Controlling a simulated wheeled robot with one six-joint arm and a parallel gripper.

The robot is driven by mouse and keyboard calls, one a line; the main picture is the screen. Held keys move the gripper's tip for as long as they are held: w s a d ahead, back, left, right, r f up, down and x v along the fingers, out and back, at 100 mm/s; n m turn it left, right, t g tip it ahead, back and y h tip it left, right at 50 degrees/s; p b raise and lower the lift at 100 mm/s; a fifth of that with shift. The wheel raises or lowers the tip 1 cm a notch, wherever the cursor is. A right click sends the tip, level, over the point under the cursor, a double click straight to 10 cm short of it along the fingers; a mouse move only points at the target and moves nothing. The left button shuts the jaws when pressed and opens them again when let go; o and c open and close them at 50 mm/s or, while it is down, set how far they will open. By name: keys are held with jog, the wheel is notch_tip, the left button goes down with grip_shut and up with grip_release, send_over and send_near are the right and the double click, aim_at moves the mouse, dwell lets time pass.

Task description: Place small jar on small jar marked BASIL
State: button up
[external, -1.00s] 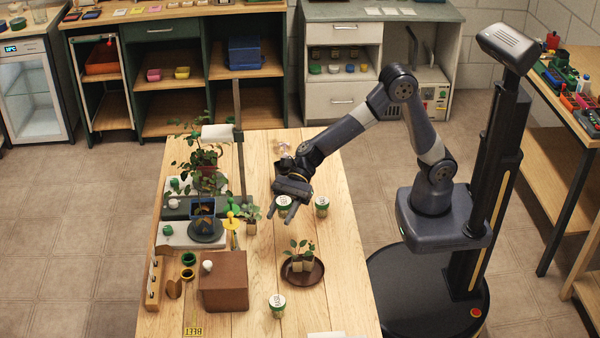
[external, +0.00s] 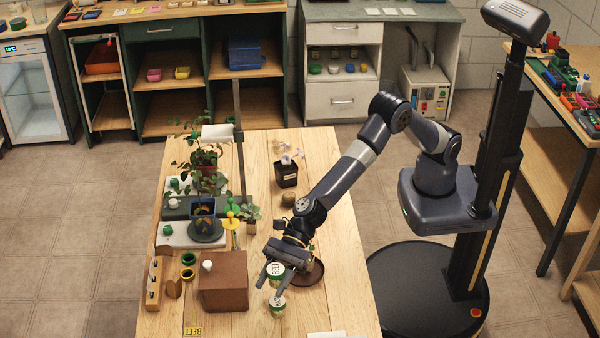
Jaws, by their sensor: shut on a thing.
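My gripper (external: 273,282) is shut on a small jar (external: 275,269) with a white lid and a green band; its lid lettering looks like BEET. It is held upright over the front part of the wooden table. A second small jar (external: 277,307) stands on the table just below it in the external view. Its white lid carries lettering that seems to start with BA, partly covered by a finger. The held jar overlaps the lower jar's far edge in the picture; I cannot tell whether they touch.
A brown box (external: 223,285) stands left of the jars. A round brown tray (external: 317,272) is partly hidden behind my gripper. A yellow BEET card (external: 193,331) lies at the front left. Potted plants (external: 203,205) and a dark pot (external: 286,178) stand further back.

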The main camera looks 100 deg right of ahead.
aim_at(274, 304)
notch_tip(274, 304, down, 7)
jog(key=shift+r+b, duration=0.2)
jog(key=shift+b, duration=0.35)
jog(key=shift+f+b, duration=0.2)
jog(key=shift+b, duration=0.1)
jog(key=o, duration=1)
jog(key=shift+r, duration=0.15)
jog(key=shift+d+r+p, duration=0.1)
jog(key=shift+r+p, duration=0.05)
jog(key=shift+p, duration=0.15)
jog(key=shift+s+d, duration=0.25)
jog(key=shift+d, duration=0.1)
jog(key=b+v, duration=0.2)
jog(key=v, duration=0.9)
jog(key=shift+b, duration=0.35)
